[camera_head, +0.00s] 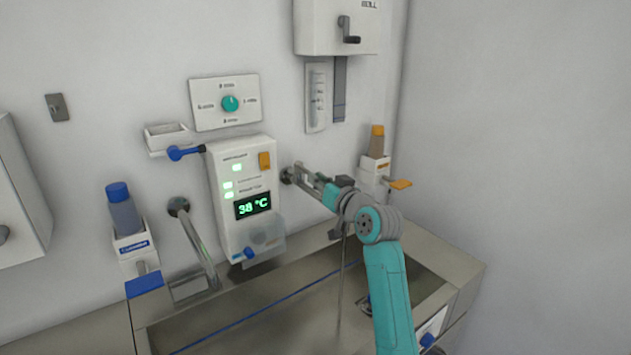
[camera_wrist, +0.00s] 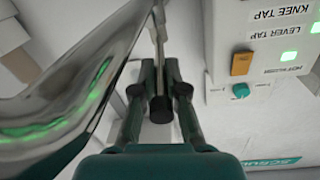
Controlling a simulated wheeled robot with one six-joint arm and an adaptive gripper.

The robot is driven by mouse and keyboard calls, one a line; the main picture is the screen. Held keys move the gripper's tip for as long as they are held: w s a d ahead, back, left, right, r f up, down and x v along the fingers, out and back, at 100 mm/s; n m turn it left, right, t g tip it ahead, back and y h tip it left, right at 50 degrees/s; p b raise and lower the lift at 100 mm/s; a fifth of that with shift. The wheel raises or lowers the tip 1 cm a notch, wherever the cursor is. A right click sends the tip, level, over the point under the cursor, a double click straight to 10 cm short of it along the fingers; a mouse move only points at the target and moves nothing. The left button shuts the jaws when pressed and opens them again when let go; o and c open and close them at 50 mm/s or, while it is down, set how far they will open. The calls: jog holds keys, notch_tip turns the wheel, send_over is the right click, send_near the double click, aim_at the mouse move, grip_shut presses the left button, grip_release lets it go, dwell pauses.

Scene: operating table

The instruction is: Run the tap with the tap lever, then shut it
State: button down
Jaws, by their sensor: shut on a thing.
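The tap (camera_head: 288,175) on the right comes out of the wall beside the control box, and my arm covers much of it. In the wrist view its lever (camera_wrist: 158,38) is a thin metal bar running down between my fingers. My gripper (camera_wrist: 160,98) is shut on the lever near its end; it also shows in the head view (camera_head: 322,188). A large chrome pipe (camera_wrist: 75,85) passes close on the left of the wrist view. A thin vertical stream (camera_head: 341,285), seemingly water, falls below the gripper into the sink (camera_head: 240,325).
A second tap (camera_head: 195,245) stands left. Bottle dispensers (camera_head: 124,215) and (camera_head: 376,150) flank the sink. A wall dispenser (camera_head: 325,25) hangs above.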

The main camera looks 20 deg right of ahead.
jog(key=c, duration=1.2)
grip_release()
jog(key=v, duration=1.2)
jog(key=shift+r, duration=0.1)
